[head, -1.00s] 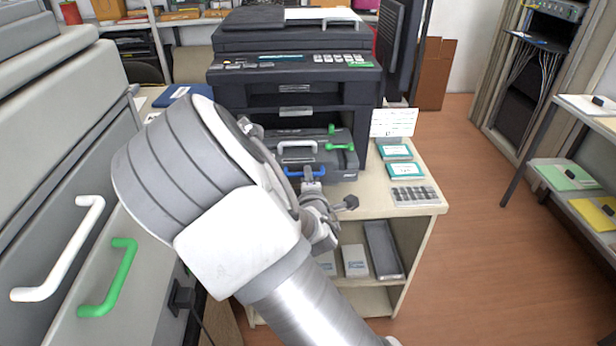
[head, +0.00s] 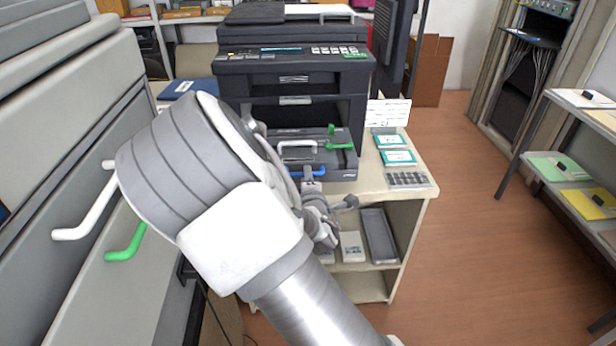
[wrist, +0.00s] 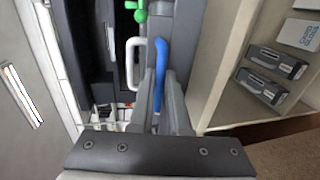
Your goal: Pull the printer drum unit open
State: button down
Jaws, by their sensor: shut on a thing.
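The black printer (head: 290,75) stands on a cream desk. Its dark drum unit (head: 343,165) sticks out of the front, low down, with a white handle (head: 297,145) and green levers (head: 340,146) on it. A blue handle (head: 318,173) is on the unit's front edge. My gripper (head: 308,185) is at this blue handle, partly hidden by my arm. In the wrist view, my gripper (wrist: 163,88) is shut on the blue handle (wrist: 160,60), with a finger on each side. The white handle (wrist: 134,62) is beside it, apart from the fingers.
Teal boxes (head: 398,157) and a grey tray-like piece (head: 407,180) lie on the desk (head: 428,195) right of the printer. A grey cabinet with white (head: 85,215) and green (head: 128,245) handles stands close on the left. Floor (head: 470,250) is free to the right.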

jog(key=c, duration=0.9)
grip_release()
jog(key=p+v, duration=0.1)
jog(key=v, duration=0.2)
jog(key=p+v, duration=0.2)
jog(key=v, duration=0.1)
jog(key=r+p+v, duration=0.1)
jog(key=v, duration=0.2)
jog(key=shift+w+a+p, duration=0.1)
jog(key=shift+a+p, duration=0.1)
jog(key=shift+p, duration=0.15)
jog(key=p, duration=0.3)
jog(key=shift+s+a+r, duration=0.1)
jog(key=shift+s, duration=0.15)
jog(key=shift+s+p, duration=0.1)
jog(key=shift+p, duration=0.45)
jog(key=shift+s+p, duration=0.15)
jog(key=shift+p, duration=0.35)
